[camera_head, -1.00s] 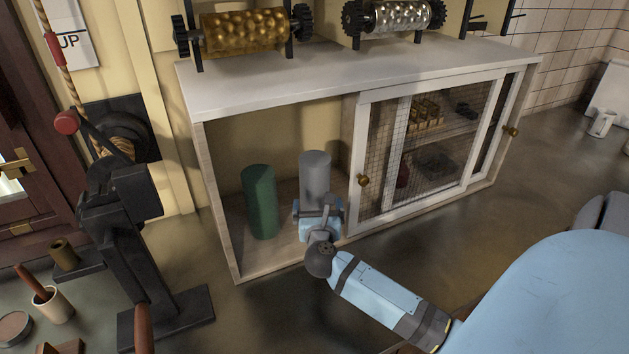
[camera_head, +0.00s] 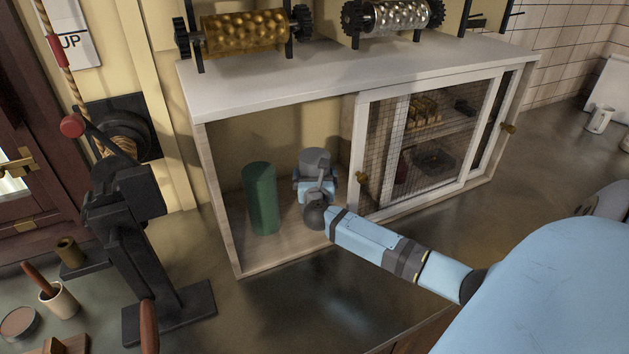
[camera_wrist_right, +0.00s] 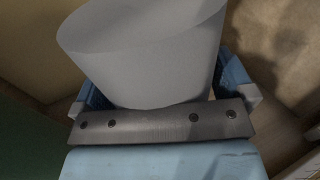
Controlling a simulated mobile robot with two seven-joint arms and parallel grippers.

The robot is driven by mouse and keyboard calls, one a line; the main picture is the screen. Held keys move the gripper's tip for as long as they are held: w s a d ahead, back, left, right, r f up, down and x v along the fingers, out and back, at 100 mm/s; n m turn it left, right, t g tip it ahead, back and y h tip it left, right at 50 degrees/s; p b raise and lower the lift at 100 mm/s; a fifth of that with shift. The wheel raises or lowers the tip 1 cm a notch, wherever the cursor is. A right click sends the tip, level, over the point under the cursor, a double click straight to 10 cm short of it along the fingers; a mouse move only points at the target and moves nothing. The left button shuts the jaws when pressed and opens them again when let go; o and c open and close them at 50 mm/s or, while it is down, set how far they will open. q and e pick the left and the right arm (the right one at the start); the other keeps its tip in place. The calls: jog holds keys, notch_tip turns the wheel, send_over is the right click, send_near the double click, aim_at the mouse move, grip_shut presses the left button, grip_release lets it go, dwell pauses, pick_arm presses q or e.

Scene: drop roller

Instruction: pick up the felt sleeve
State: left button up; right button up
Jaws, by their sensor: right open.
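A plain grey cylinder (camera_head: 315,157), which looks like the felt sleeve, stands upright in the open left bay of the white cabinet. Its lower part is hidden behind my right gripper (camera_head: 316,186) in the head view. In the right wrist view the grey cylinder (camera_wrist_right: 145,50) stands between the two blue fingers of my right gripper (camera_wrist_right: 165,92), one at each side. The jaws are open around it; I cannot tell whether either finger touches it. A dark green cylinder (camera_head: 261,200) stands upright to its left. My left gripper is not in view.
The cabinet's top (camera_head: 330,75) is close above the bay. A mesh sliding door (camera_head: 375,150) closes off the right side. A black lever press (camera_head: 125,215) stands to the left. Two embossed rollers, gold (camera_head: 245,32) and silver (camera_head: 402,15), are mounted above the cabinet.

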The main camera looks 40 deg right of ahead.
aim_at(314, 156)
jog(key=shift+c, duration=0.2)
jog(key=c, duration=0.7)
jog(key=shift+r, duration=0.1)
notch_tip(314, 156, up, 10)
jog(key=shift+f, duration=0.1)
